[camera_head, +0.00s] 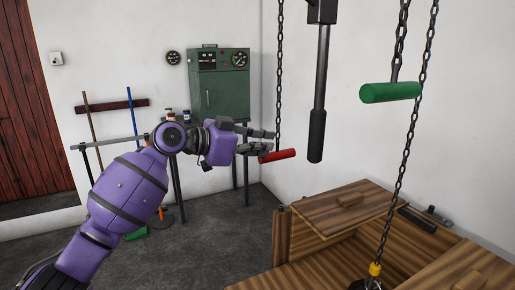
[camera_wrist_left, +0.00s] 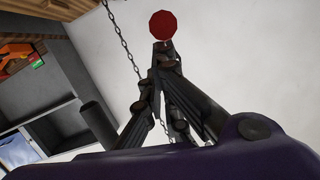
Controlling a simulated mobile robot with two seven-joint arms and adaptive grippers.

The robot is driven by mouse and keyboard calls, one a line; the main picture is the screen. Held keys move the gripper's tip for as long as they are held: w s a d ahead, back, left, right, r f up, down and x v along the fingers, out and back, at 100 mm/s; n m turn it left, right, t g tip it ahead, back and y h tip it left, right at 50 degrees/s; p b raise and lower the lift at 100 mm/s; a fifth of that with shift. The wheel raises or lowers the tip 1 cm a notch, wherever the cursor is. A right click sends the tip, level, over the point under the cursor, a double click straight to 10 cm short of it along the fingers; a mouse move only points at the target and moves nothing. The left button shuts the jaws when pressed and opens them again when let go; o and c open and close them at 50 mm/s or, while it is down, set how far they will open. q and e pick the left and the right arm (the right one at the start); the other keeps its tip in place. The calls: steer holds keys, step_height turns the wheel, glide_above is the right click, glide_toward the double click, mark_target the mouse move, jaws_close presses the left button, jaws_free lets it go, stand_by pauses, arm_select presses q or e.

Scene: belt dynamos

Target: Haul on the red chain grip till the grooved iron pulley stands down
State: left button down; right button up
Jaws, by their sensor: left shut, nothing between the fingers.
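The red chain grip (camera_head: 277,156), a short red bar, hangs on a dark chain (camera_head: 279,75) in the middle of the head view. Its round end (camera_wrist_left: 163,25) shows just beyond my fingertips in the left wrist view. My left gripper (camera_head: 268,141) is at the grip's left end; its fingers (camera_wrist_left: 164,50) come together with nothing between them. I cannot tell whether they touch the grip. A dark round piece (camera_head: 366,284) under a yellow fitting (camera_head: 375,269) hangs low on another chain, cut by the lower edge; I cannot tell whether it is the grooved pulley.
A green grip (camera_head: 390,92) hangs at upper right. A black-handled lever (camera_head: 317,130) hangs right of the red grip. A wooden crate (camera_head: 290,240) with lid boards stands below right. A green cabinet (camera_head: 219,92) is behind my gripper. The floor (camera_head: 215,225) between arm and crate looks clear.

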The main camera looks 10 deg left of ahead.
arm_select(q)
steer(key=r+b+v, duration=0.1)
steer(key=v, duration=0.9)
steer(key=shift+b, duration=0.35)
arm_select(e)
steer(key=shift+a+f, duration=0.35)
steer(key=shift+f, duration=0.2)
arm_select(q)
steer(key=shift+s, duration=0.1)
arm_select(e)
steer(key=shift+s+f, duration=0.2)
steer(key=shift+s, duration=0.45)
steer(key=shift+w, duration=0.1)
